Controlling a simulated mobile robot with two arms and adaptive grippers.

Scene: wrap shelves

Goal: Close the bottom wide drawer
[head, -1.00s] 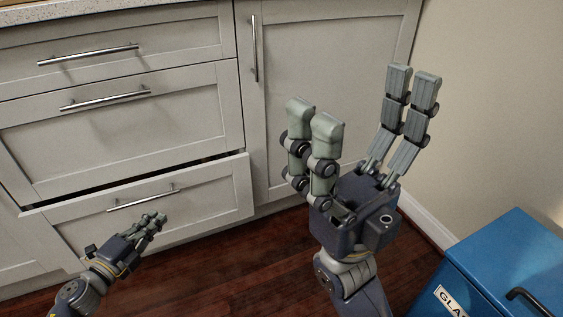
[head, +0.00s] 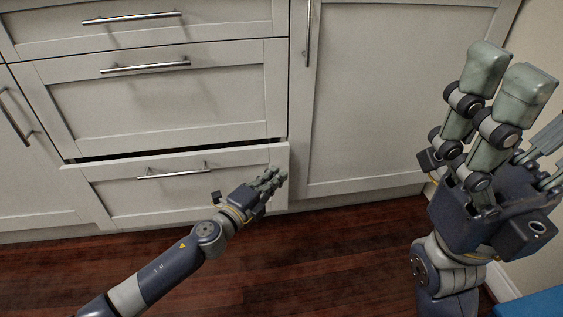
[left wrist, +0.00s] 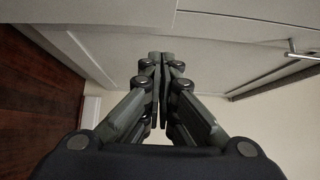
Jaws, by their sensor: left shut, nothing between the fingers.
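The bottom wide drawer (head: 130,196) is a pale grey front with a bar handle (head: 172,173). It stands slightly open, with a dark gap above its top edge. My left gripper (head: 276,177) is shut and empty, in front of the right end of this drawer front. I cannot tell whether it touches the front. Its shut fingertips (left wrist: 160,56) also show in the left wrist view, near a pale cabinet surface. My right gripper (head: 535,110) is large in the foreground at the right, its fingers apart and partly cut off by the picture edge.
Two shut wide drawers (head: 165,105) sit above the bottom one. A tall cabinet door (head: 390,100) stands to the right, another door (head: 25,170) to the left. A blue bin (head: 535,303) shows at the lower right corner. The dark wood floor (head: 330,250) is clear.

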